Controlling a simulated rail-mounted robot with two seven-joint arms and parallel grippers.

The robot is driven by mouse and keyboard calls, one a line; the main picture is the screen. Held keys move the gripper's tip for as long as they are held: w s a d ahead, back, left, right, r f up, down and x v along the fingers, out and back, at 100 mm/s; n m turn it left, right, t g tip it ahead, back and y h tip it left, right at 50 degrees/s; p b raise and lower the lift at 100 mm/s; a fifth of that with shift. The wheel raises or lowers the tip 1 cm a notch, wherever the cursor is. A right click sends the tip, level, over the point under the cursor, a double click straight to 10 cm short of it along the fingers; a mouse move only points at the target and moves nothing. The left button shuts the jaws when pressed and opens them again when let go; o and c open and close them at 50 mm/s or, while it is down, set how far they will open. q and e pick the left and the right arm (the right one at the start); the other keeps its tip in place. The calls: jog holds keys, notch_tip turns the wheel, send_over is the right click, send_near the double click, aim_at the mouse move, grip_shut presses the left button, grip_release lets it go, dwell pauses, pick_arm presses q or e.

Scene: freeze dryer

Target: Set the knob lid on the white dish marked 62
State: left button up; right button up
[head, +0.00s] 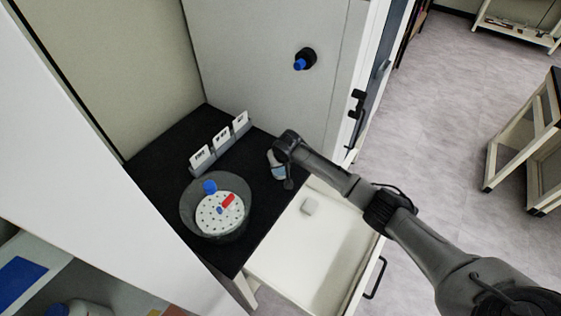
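A round grey see-through vessel (187,205) stands on the black bench top. Inside it is a white disc with dark holes (209,226). A blue piece (209,187) is at the vessel's back rim, and a red piece (228,201) and a small blue piece (219,210) lie on the disc. I cannot make out a dish marked 62 or a knob lid. My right gripper (286,181) points down over the bench's right edge, beside a small white and blue item (277,166). Its fingers are too small and dark to read. My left gripper is out of view.
Three white cards (221,139) with unreadable marks stand in a grey holder behind the vessel. A blue-tipped black knob (304,60) is on the grey panel. White walls flank the bench.

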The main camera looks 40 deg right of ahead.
jog(key=shift+f, duration=0.2)
dwell(0.3)
jog(key=shift+f+p, duration=0.15)
jog(key=shift+p, duration=0.15)
jog(key=o, duration=1.3)
jog(key=shift+r+p, duration=1.15)
jog(key=shift+p, duration=0.1)
jog(key=shift+r+p, duration=1.75)
jog(key=shift+p, duration=0.25)
jog(key=shift+r, duration=0.1)
